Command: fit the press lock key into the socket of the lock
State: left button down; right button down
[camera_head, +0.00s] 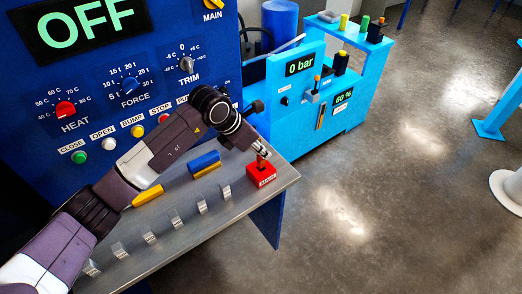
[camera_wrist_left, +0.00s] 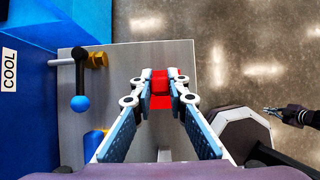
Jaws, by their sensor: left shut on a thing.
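The red lock block (camera_head: 261,177) with a pale label on its front stands on the grey bench near its right edge. In the left wrist view the red block (camera_wrist_left: 161,75) lies straight ahead, between and beyond the fingertips. My left gripper (camera_head: 262,154) is directly over the block, and its fingers (camera_wrist_left: 160,88) are shut on the key, a small piece mostly hidden by them. A thin orange-brown part shows between fingers and block in the head view. I cannot tell how deep the key sits in the socket. My right gripper (camera_wrist_left: 273,112) appears small at the right of the wrist view.
The bench (camera_head: 185,240) carries several metal clips (camera_head: 176,218), a yellow piece (camera_head: 147,195) and a blue-and-yellow block (camera_head: 205,162). The blue press panel (camera_head: 110,110) rises behind. A light blue pressure unit (camera_head: 290,90) stands beyond; floor is open to the right.

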pick_arm(q)
jog(key=shift+f+b, duration=1.55)
jog(key=shift+f, duration=0.15)
jog(key=c, duration=1.8)
grip_release()
jog(key=v, duration=1.2)
jog(key=shift+r, duration=0.1)
notch_tip(320, 180, up, 12)
jog(key=p, duration=0.6)
send_over(258, 155)
jog(key=s+a, duration=0.3)
jog(key=a, duration=0.1)
